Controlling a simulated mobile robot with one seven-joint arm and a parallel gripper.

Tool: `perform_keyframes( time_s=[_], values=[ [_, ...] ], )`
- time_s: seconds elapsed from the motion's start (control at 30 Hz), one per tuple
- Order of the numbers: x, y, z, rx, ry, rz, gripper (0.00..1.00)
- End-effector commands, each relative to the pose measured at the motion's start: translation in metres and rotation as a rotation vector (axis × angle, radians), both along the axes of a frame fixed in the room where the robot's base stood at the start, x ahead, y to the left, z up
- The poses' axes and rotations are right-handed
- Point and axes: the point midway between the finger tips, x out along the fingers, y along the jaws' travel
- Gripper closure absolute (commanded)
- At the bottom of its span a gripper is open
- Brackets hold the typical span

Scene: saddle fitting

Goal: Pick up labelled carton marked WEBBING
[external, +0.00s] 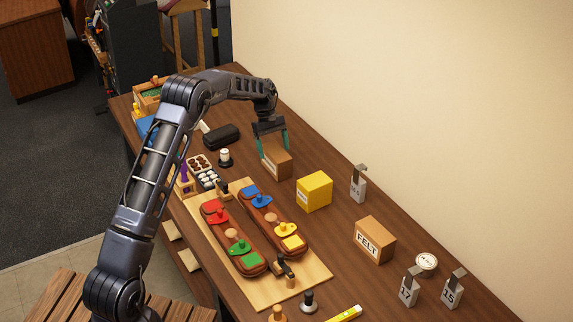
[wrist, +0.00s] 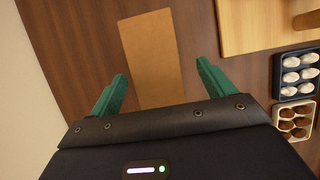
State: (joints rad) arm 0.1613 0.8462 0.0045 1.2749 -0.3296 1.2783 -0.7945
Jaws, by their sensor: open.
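A brown carton (external: 277,163) stands on the far part of the workbench, and my gripper (external: 271,142) is right at it. In the wrist view the carton's plain brown top (wrist: 152,58) lies between and beyond the two green fingers of my gripper (wrist: 158,88). The fingers are apart, with visible gaps to the carton's sides. No lettering on this carton is readable. A second brown carton (external: 374,240), labelled FELT, stands nearer the right. A yellow carton (external: 314,191) stands between them; its label is too small to read.
A wooden board (external: 245,290) with two dark trays of coloured pieces lies left of the cartons. Metal tags (external: 358,184) and a round white dial (external: 426,261) stand on the right. A dark case (external: 221,136) and egg-like trays (wrist: 296,72) lie nearby. The wall borders the bench.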

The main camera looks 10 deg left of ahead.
Motion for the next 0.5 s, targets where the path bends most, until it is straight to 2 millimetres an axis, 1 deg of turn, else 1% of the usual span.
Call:
perform_keyframes(
  time_s=[0.17, 0.3, 0.5],
  values=[
    [-0.004, -0.012, -0.021, 0.0, 0.001, 0.0, 0.18],
    [-0.009, -0.016, -0.036, 0.0, 0.002, 0.001, 0.18],
    [-0.01, -0.017, -0.04, -0.001, 0.001, 0.0, 0.18]
  ],
)
